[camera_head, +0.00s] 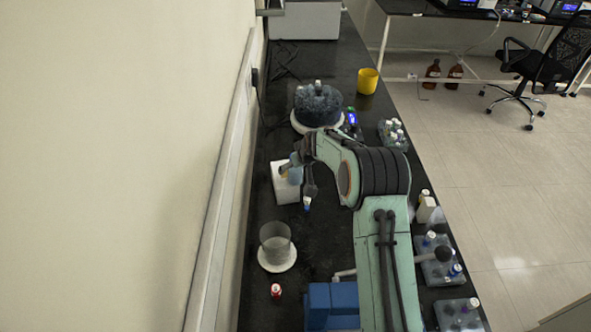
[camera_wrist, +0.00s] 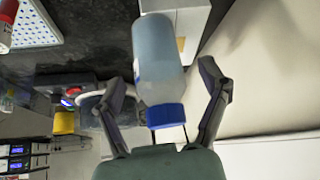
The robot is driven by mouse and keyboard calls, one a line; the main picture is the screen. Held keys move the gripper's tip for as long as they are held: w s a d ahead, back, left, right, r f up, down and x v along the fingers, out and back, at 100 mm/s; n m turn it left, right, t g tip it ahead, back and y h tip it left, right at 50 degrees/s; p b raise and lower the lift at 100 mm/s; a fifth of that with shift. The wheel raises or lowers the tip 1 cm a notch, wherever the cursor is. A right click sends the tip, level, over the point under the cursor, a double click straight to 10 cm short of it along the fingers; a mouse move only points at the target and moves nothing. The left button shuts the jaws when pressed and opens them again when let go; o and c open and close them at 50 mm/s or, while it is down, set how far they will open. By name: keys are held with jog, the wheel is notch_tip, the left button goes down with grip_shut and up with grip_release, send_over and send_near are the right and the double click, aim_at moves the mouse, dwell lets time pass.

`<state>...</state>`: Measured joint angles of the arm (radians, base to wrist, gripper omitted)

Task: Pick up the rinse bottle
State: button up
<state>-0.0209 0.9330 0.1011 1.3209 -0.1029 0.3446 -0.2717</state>
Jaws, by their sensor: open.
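A translucent pale-blue bottle with a blue cap, which I take for the rinse bottle (camera_wrist: 160,55), fills the middle of the wrist view. It lies between the two dark fingers of my gripper (camera_wrist: 165,92), cap toward my palm. The fingers are open, with visible gaps on both sides of the bottle. In the head view my gripper (camera_head: 298,178) is over the bench beside a white box (camera_head: 283,192). A bluish shape between the fingers there is largely hidden, so I cannot make out the bottle clearly. The white box also shows behind the bottle in the wrist view (camera_wrist: 190,28).
A round device with a dark top (camera_head: 318,105) and a yellow cup (camera_head: 367,81) stand farther back. A clear beaker on a white base (camera_head: 276,245) and a red-capped bottle (camera_head: 276,291) stand nearer. Bottle racks (camera_head: 437,268) line the right edge; the wall borders the left.

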jog(key=shift+c, duration=0.3)
jog(key=c, duration=1.2)
